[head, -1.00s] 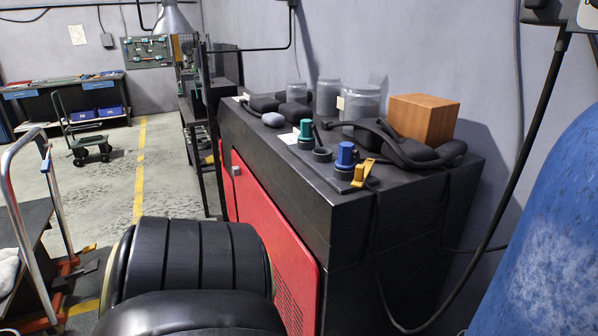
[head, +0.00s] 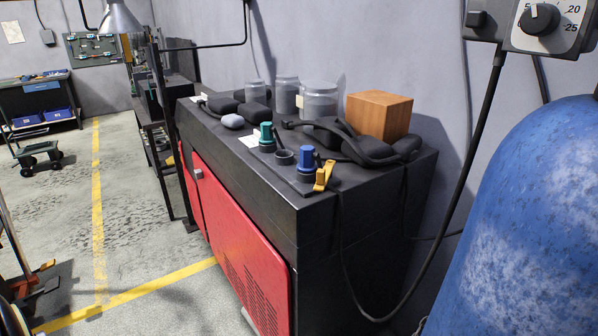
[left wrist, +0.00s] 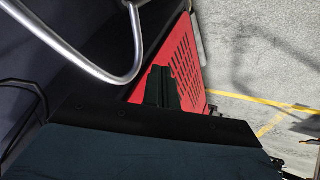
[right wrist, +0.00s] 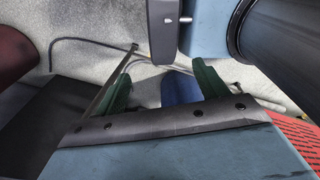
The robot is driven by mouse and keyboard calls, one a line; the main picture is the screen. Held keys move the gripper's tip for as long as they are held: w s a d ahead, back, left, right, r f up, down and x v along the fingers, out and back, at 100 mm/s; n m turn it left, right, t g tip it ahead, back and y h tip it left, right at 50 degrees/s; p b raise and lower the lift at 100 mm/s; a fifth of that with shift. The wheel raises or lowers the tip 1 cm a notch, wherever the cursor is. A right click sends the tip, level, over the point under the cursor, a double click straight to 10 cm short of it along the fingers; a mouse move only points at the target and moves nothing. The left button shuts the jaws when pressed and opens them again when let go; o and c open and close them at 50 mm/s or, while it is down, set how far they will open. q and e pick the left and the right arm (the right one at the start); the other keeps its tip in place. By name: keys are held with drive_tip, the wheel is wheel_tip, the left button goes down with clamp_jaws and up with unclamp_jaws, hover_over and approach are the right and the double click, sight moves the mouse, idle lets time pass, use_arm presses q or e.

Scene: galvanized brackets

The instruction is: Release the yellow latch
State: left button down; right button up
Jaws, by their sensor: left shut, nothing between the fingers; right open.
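The yellow latch (head: 323,177) is on the front right corner of the black cabinet top in the head view. It stands beside a blue-capped fitting (head: 306,159) on a dark base. Neither gripper shows in the head view. My left gripper (left wrist: 162,72) is shut and empty in the left wrist view, in front of a red vented panel. My right gripper (right wrist: 162,70) is open in the right wrist view, its green fingers apart with a blue surface seen between them. The latch is not seen in either wrist view.
The black cabinet (head: 285,210) with its red door (head: 235,235) stands mid-view. On top are a teal-capped fitting (head: 266,137), a black ring (head: 285,157), jars, headsets and a wooden box (head: 379,116). A blue tank (head: 530,220) and a hanging cable are on the right.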

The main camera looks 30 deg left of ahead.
use_arm(q)
drive_tip(key=w+a+r+n+t+p, duration=0.1)
drive_tip(key=w+a+r+n+t, duration=0.1)
drive_tip(key=w+r, duration=0.45)
drive_tip(key=w+a+r+n+t+p, duration=0.1)
drive_tip(key=w+a+r+n+t, duration=0.15)
drive_tip(key=r, duration=0.75)
drive_tip(key=w+a+r+n+t+p, duration=0.1)
drive_tip(key=w+r+n+t+p, duration=0.15)
drive_tip(key=r, duration=1.45)
drive_tip(key=w+r+n+t+p, duration=0.1)
drive_tip(key=w+r+n+t, duration=0.2)
drive_tip(key=r, duration=1.4)
drive_tip(key=shift+n, duration=0.7)
drive_tip(key=w, duration=0.3)
drive_tip(key=w+d+p, duration=0.1)
drive_tip(key=w, duration=0.2)
drive_tip(key=w+d, duration=0.1)
drive_tip(key=w, duration=0.2)
drive_tip(key=shift+w+d+r+p, duration=0.15)
drive_tip(key=shift+w+r+p, duration=0.05)
drive_tip(key=shift+w+p, duration=0.15)
drive_tip(key=shift+d, duration=0.6)
